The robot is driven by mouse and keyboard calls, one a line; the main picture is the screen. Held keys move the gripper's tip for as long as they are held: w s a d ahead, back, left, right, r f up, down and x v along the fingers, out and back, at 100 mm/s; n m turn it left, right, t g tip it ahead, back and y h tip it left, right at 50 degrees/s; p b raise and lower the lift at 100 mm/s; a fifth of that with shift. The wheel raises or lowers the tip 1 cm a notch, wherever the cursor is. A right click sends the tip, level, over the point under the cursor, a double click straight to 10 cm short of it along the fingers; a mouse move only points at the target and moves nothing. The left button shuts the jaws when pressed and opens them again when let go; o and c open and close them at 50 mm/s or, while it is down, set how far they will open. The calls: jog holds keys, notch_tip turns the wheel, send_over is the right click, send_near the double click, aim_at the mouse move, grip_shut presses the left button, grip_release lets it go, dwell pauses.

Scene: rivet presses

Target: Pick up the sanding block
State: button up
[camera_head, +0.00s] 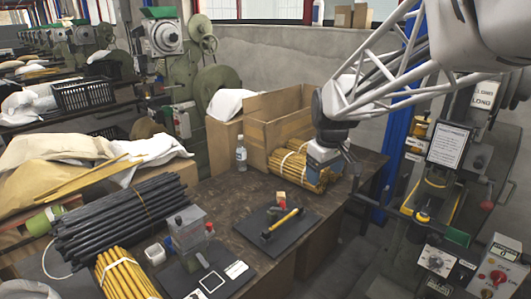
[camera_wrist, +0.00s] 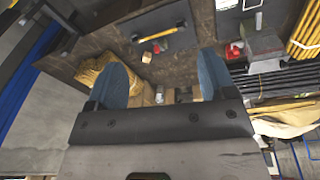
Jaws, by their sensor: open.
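A small tan block (camera_head: 280,197), which looks like the sanding block, rests at the back of the dark mat on the brown workbench. It also shows in the wrist view (camera_wrist: 147,57), roughly between my fingertips in the picture but farther off. A small red item (camera_head: 274,212) is beside it. My gripper (camera_head: 322,167) hangs near the tied yellow rods at the back of the bench, right of the block and apart from it. In the wrist view its two blue fingers (camera_wrist: 161,60) are spread wide with nothing between them.
A cardboard box (camera_head: 270,118) and yellow rods (camera_head: 288,168) stand behind. A clear bottle (camera_head: 241,156) is to the left. Black rods (camera_head: 125,215) and a grey device (camera_head: 186,227) occupy the left front.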

jog(key=w+a+f+n, duration=0.1)
jog(key=w+f+n, duration=0.25)
jog(key=w, duration=0.85)
jog(key=n+g, duration=0.2)
jog(key=n, duration=0.6)
send_over(281, 194)
notch_tip(281, 194, down, 30)
jog(key=shift+d+f, duration=0.15)
jog(key=shift+w+f, duration=0.2)
jog(key=shift+f, duration=0.15)
jog(key=shift+f, duration=1.25)
jog(key=shift+f, duration=0.1)
